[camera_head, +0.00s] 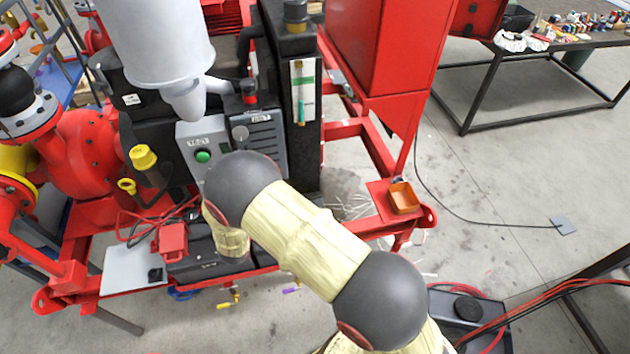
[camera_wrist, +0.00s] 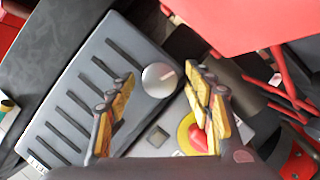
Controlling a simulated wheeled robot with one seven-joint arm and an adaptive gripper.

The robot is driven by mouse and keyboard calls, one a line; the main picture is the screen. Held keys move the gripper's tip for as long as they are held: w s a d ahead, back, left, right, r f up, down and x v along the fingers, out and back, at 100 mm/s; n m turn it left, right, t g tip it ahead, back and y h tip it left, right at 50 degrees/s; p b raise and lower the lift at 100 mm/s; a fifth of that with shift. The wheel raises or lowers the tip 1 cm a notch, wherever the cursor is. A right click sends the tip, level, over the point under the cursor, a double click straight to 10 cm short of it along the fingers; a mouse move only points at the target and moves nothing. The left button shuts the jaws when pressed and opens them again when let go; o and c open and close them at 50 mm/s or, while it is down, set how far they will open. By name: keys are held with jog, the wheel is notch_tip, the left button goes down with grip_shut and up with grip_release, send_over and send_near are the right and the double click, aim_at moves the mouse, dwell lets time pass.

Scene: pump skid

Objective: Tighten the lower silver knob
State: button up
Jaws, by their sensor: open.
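In the wrist view a round silver knob (camera_wrist: 158,79) with a pale line on its face sits at the edge of the grey slotted panel (camera_wrist: 62,118). My gripper (camera_wrist: 159,73) is open, with one yellow-padded finger to either side of the knob in the picture. I see no finger touching it, and the depth gap is hard to judge. In the head view my arm hides my gripper and the lower part of the panel.
A red button on a yellow ring (camera_wrist: 197,138) lies close to the right finger in the wrist view. In the head view a green button (camera_head: 203,156) is on the grey box to the left.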

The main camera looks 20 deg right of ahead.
jog(key=s+d+m+y+b, duration=0.1)
jog(key=s+m+y+b, duration=0.1)
jog(key=m+y+b, duration=0.1)
jog(key=s+d+r+m+y+b, duration=0.1)
jog(key=s+m+y+b, duration=0.1)
jog(key=m, duration=0.4)
jog(key=s+d+m+t+y+b, duration=0.1)
jog(key=s+m+y+b, duration=0.1)
jog(key=m+y+b, duration=0.2)
jog(key=shift+s+r+m+b, duration=0.3)
jog(key=shift+s+m+b, duration=0.1)
jog(key=shift+b, duration=0.65)
jog(key=s+d+r+n+g+h+p, duration=0.25)
jog(key=d+r, duration=0.45)
jog(key=r, duration=0.5)
jog(key=s+d+r+n+g+p, duration=0.1)
jog(key=s+d+r, duration=0.2)
jog(key=s+r, duration=0.1)
jog(key=s+d+r+n+g+h+p, duration=0.1)
jog(key=s+d+r+n+g+p, duration=0.1)
jog(key=s+r, duration=0.3)
jog(key=shift+s+d, duration=0.45)
jog(key=shift+s, duration=0.3)
jog(key=shift+a+g, duration=0.1)
jog(key=shift+g, duration=0.15)
